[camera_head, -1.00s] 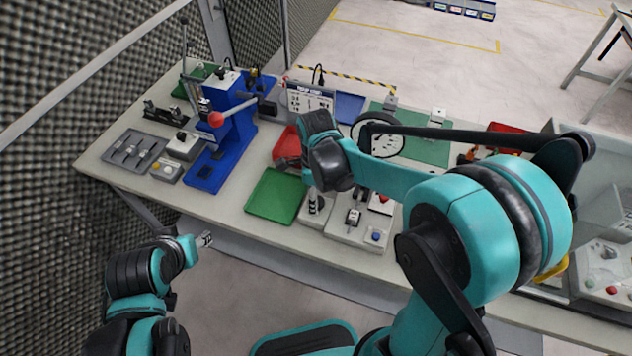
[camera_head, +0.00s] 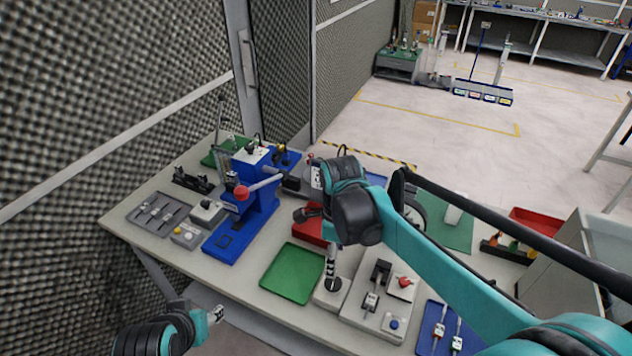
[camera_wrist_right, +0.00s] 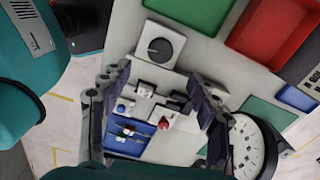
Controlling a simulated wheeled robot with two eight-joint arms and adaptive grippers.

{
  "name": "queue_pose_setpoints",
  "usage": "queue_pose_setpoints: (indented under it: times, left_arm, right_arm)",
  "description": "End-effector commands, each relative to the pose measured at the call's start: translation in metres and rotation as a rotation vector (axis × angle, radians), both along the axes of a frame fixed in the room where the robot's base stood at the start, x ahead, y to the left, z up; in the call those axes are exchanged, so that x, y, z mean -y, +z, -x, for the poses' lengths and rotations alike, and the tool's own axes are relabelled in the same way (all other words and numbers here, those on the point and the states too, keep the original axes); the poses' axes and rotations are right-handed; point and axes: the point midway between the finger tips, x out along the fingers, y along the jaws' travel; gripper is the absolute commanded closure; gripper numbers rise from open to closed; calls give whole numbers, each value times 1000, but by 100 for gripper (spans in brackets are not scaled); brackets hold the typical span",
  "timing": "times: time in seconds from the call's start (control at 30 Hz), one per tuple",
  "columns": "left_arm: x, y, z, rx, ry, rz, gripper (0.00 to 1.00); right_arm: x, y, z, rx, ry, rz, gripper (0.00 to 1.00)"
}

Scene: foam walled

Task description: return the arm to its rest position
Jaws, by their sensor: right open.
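My right arm (camera_head: 440,265) reaches in from the lower right over the workbench, with its dark wrist above the red tray and the control boxes. The right gripper (camera_wrist_right: 160,95) shows in the wrist view with its two fingers apart and nothing between them. It hangs above the bench, with a dial box and a switch panel below it. In the head view the wrist hides most of this gripper. My left gripper (camera_head: 215,314) is low at the left, in front of the bench edge. It is small, and its jaw opening is unclear.
The workbench (camera_head: 130,215) holds a blue press (camera_head: 245,210), a green tray (camera_head: 292,273), a red tray (camera_head: 312,226), a switch panel (camera_head: 372,312) and a blue tray (camera_head: 437,318). The round gauge (camera_wrist_right: 247,145) is close to the right gripper. A foam wall (camera_head: 90,90) stands at left.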

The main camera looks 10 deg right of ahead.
Motion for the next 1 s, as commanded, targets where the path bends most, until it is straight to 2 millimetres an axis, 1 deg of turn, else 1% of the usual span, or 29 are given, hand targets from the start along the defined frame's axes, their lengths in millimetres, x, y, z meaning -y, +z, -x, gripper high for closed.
queue_pose_setpoints:
  times: [0.17,0.27,0.37,0.4,0.47,0.5,0.57,0.6,0.7,0.8,0.9,1.0]
  left_arm:
    - [0,0,0,0,0,0,54]
    - [0,-1,0,0,0,0,54]
    - [0,-2,0,0,0,0,54]
    - [0,-3,0,0,0,0,54]
    - [0,-4,0,0,0,0,54]
    - [0,-4,0,0,0,0,54]
    - [0,-5,0,0,0,0,54]
    - [0,-6,0,0,0,0,54]
    - [0,-7,0,0,0,0,54]
    - [0,-8,0,0,0,0,54]
    - [0,-8,0,0,0,0,54]
    - [0,-8,0,0,0,0,54]
  right_arm:
    - [2,1,3,14,42,-2,39]
    - [8,4,13,58,180,-2,39]
    - [16,8,28,135,423,15,39]
    - [20,9,34,172,538,30,39]
    - [26,9,45,225,715,64,39]
    - [30,9,51,259,833,93,39]
    - [35,8,61,305,1009,145,39]
    - [38,7,67,332,1124,187,39]
    - [45,3,81,383,1397,306,39]
    - [51,-3,92,406,1620,427,39]
    - [55,-7,98,409,1781,526,39]
    - [57,-9,102,405,1874,589,39]
